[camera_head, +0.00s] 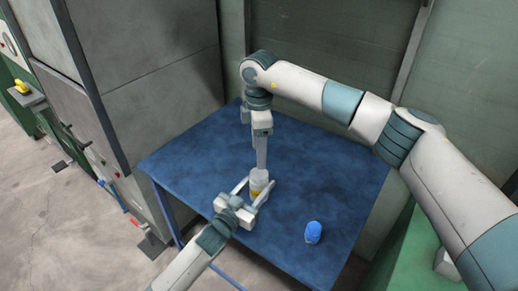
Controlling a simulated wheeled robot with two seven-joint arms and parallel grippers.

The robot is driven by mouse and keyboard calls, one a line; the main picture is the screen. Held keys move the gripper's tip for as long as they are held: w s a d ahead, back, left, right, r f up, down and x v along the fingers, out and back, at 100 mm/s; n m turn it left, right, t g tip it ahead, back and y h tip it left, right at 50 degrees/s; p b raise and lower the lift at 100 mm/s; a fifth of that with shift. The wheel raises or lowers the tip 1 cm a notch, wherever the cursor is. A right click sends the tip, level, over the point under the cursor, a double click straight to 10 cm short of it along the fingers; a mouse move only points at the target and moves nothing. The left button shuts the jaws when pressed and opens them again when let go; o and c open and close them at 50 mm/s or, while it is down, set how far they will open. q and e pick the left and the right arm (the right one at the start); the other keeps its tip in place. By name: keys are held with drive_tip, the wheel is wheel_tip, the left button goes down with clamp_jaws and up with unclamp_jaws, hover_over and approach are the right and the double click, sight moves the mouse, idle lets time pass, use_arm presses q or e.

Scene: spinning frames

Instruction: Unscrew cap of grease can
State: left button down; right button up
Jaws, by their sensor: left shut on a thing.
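The grease can (258,183) stands on the blue table, pale at the top with a yellow patch lower down. My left gripper (255,189) comes in from the bottom, shut on the can with one finger on each side. My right gripper (261,165) points straight down at the can's top from above. Its fingers are seen edge-on, so the gap between them does not show. The cap is hidden or too small to make out at the fingertips.
A small blue object (313,232) stands on the blue table (330,180) to the right of the can. Grey cabinets (140,60) rise left of the table and a green wall (330,30) stands behind it. The table's right side is mostly clear.

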sight(259, 173)
drive_tip(key=shift+f, duration=0.1)
drive_tip(key=shift+f, duration=3.9)
drive_tip(key=shift+c, duration=0.6)
drive_tip(key=c, duration=1)
